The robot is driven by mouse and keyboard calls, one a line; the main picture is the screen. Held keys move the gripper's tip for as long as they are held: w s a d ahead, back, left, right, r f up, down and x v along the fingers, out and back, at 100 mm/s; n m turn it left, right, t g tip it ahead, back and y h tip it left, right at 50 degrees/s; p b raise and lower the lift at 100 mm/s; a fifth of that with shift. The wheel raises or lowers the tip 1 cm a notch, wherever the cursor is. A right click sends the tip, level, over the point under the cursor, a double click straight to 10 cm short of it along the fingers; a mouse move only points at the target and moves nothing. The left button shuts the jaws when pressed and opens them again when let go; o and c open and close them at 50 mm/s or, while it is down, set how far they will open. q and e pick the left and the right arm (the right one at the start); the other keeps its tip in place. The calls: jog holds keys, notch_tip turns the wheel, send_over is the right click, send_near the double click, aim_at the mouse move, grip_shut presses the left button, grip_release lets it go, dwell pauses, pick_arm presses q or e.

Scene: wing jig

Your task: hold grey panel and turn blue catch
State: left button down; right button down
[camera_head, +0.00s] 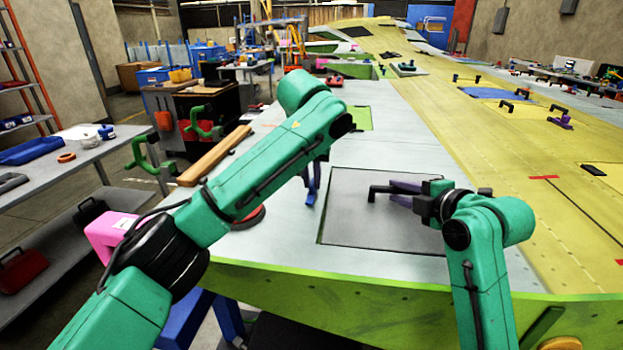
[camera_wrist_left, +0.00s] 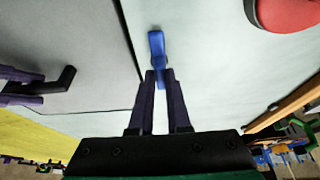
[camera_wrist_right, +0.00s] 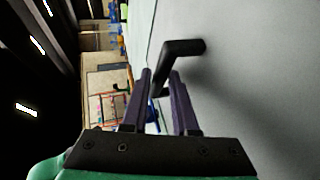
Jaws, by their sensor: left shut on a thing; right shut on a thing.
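The grey panel (camera_head: 352,222) lies in the wing surface, outlined by a dark seam, with a black handle (camera_head: 380,190) on it. My right gripper (camera_head: 396,193) is shut on this handle, which also shows between its fingertips in the right wrist view (camera_wrist_right: 182,48). The blue catch (camera_head: 310,192) stands just left of the panel's edge. In the left wrist view my left gripper (camera_wrist_left: 160,76) is shut on the blue catch (camera_wrist_left: 156,45), beside the panel seam. In the head view my left arm hides most of that gripper.
A red round object (camera_wrist_left: 290,12) lies on the wing near the catch. A wooden plank (camera_head: 214,156) lies along the wing's left edge. Green clamps (camera_head: 146,152) stand beyond it. A shelf table (camera_head: 75,160) stands at left.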

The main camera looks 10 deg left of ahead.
jog(key=shift+f, duration=0.1)
dwell(0.3)
pick_arm(q)
jog(key=c, duration=0.9)
grip_release()
jog(key=v, duration=1.2)
pick_arm(e)
jog(key=c, duration=0.6)
grip_release()
pick_arm(q)
jog(key=shift+f, duration=0.1)
pick_arm(e)
jog(key=shift+s, duration=0.1)
